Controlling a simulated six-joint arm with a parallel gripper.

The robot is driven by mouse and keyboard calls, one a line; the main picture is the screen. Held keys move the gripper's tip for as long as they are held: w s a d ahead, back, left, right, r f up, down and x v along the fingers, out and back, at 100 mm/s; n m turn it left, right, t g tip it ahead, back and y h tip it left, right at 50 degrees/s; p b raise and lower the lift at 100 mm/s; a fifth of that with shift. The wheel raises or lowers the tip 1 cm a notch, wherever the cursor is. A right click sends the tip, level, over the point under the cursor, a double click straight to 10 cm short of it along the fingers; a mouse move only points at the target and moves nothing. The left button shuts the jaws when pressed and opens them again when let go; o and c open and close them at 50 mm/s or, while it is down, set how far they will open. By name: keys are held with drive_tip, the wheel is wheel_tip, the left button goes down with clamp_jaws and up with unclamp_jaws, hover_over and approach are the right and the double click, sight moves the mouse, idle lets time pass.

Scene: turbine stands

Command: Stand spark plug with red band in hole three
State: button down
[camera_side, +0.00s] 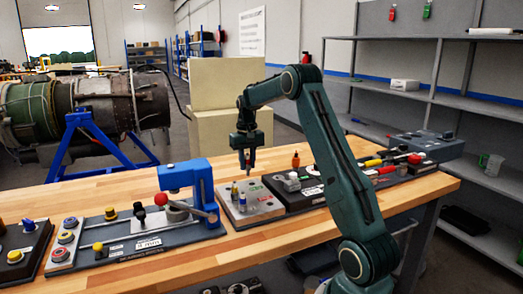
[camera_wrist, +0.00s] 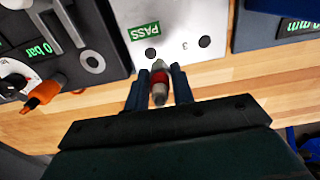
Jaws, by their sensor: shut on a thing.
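The spark plug with red band (camera_wrist: 159,88) is between the two fingers of my gripper (camera_wrist: 159,75) in the wrist view. My gripper is shut on it. In the side view my gripper (camera_side: 247,160) points down above the light grey plate (camera_side: 262,204), with the plug small between its fingers. The plate (camera_wrist: 182,18) fills the top middle of the wrist view, with a green PASS label. Two dark round holes (camera_wrist: 204,41) show near its edge, one just beyond the plug. Small upright pieces (camera_side: 235,192) stand on the plate.
A blue press (camera_side: 187,178) with a red-knobbed lever stands left of the plate. A dark gauge panel (camera_side: 300,190) with an orange-handled part adjoins it on the right. Bare wooden bench (camera_wrist: 230,75) shows beside the plate.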

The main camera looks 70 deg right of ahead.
drive_tip(key=w+a+r, duration=0.2)
drive_tip(key=w+a, duration=0.3)
drive_tip(key=shift+a+r, duration=0.2)
drive_tip(key=shift+r, duration=0.05)
drive_tip(key=shift+w+f, duration=0.1)
drive_tip(key=shift+f, duration=2.3)
drive_tip(key=shift+f, duration=2.1)
idle(1.0)
drive_tip(key=c, duration=1.1)
unclamp_jaws()
drive_tip(key=shift+o, duration=0.8)
